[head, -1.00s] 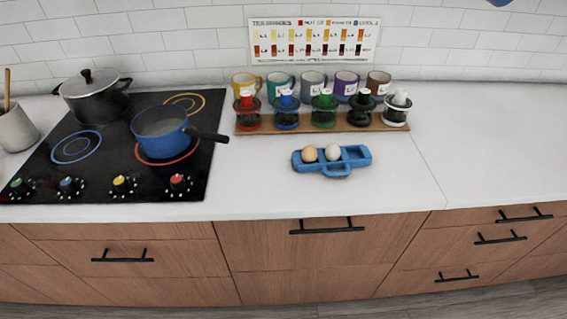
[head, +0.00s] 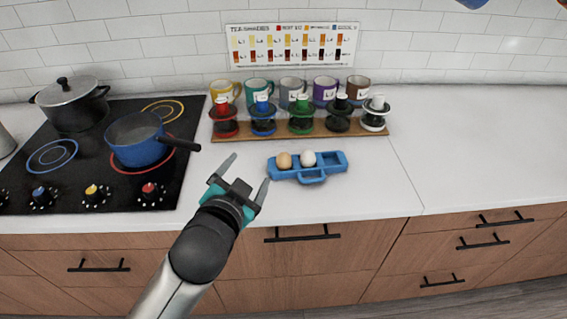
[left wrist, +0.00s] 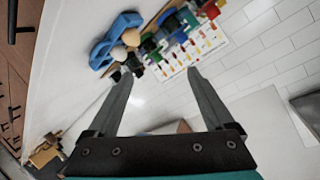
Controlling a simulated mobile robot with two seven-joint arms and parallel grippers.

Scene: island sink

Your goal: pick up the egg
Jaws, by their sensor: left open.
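Two eggs sit side by side in a blue egg tray (head: 330,166) on the white counter. The brown egg (head: 284,160) is at the left and the white egg (head: 308,158) is beside it. In the left wrist view the tray (left wrist: 104,45), the brown egg (left wrist: 132,37) and the white egg (left wrist: 118,54) show beyond the fingers, in the upper left. My left gripper (head: 248,172) is open and empty, to the left of the tray and apart from it. It also shows open in the left wrist view (left wrist: 157,78). My right gripper is not in view.
A wooden rack (head: 290,134) with several colored-lid jars stands behind the tray, with several mugs behind it. A blue saucepan (head: 138,140) and a dark pot (head: 72,103) are on the black stove (head: 100,190) at left. The counter (head: 480,150) at right is clear.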

